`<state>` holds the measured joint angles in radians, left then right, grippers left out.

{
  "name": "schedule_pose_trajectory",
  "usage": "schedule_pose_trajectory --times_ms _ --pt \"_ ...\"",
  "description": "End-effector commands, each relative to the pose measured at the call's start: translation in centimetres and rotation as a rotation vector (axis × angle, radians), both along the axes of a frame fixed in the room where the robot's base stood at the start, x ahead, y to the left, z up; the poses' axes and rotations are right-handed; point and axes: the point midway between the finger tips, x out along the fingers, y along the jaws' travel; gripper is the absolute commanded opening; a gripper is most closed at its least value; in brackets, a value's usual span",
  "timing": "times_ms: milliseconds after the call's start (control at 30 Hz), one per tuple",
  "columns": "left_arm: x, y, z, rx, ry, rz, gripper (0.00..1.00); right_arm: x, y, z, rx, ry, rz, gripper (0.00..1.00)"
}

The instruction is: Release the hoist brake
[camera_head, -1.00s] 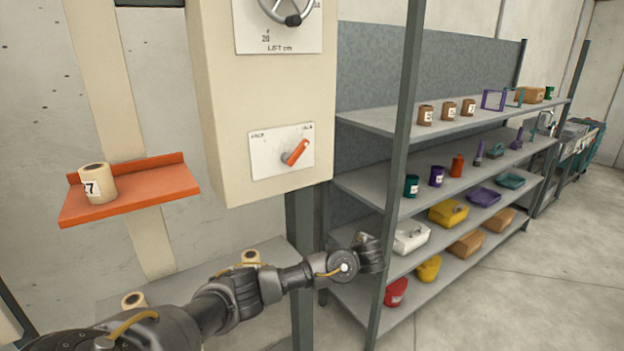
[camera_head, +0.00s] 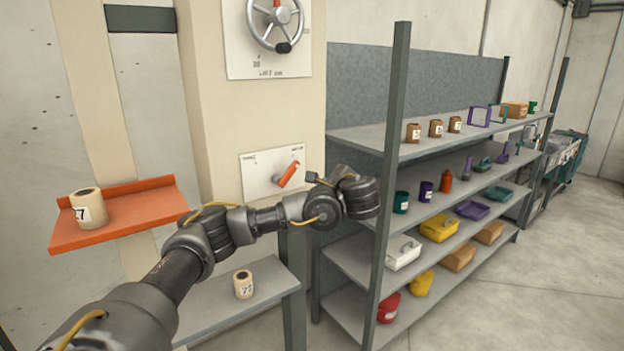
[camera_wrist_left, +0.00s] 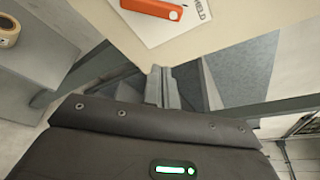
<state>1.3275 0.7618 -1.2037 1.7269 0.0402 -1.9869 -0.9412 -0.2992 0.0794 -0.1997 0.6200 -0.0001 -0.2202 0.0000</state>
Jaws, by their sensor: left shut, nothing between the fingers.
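The brake lever is an orange handle (camera_head: 290,173) on a white plate (camera_head: 258,166) low on the cream cabinet. It slants up to the right. My right gripper is not in view.
A handwheel (camera_head: 274,22) sits above on the cabinet (camera_head: 215,110). A grey post (camera_head: 394,110) and a loaded shelf rack (camera_head: 355,138) stand close on the right. An orange shelf (camera_head: 130,222) with a roll (camera_head: 89,208) is at left. A grey bench (camera_head: 215,300) lies below.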

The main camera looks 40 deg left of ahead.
Motion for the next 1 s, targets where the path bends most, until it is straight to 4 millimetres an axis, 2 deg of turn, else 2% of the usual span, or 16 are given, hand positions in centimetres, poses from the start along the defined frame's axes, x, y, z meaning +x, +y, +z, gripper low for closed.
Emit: schedule_pose_trajectory --times_ms 100,167,467,533,700,1000 --pt "0.8 1.6 -0.7 0.001 0.0 0.005 0.0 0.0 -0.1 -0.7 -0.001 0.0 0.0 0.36" --pt "1.4 2.6 -0.2 0.0 0.003 0.006 0.0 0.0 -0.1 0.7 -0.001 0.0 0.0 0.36" --pt "4.5 7.8 -1.6 -0.001 0.002 0.005 0.0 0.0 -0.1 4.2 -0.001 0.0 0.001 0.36" --pt "3.9 8.1 -0.6 0.001 -0.003 0.0 0.0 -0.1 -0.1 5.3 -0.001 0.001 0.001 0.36" --pt "2.5 8.4 0.4 0.001 -0.002 0.0 0.0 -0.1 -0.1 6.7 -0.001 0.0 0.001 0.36" --pt "1.8 8.6 0.7 0.0 -0.002 0.001 0.0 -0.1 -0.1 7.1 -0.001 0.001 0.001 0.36"
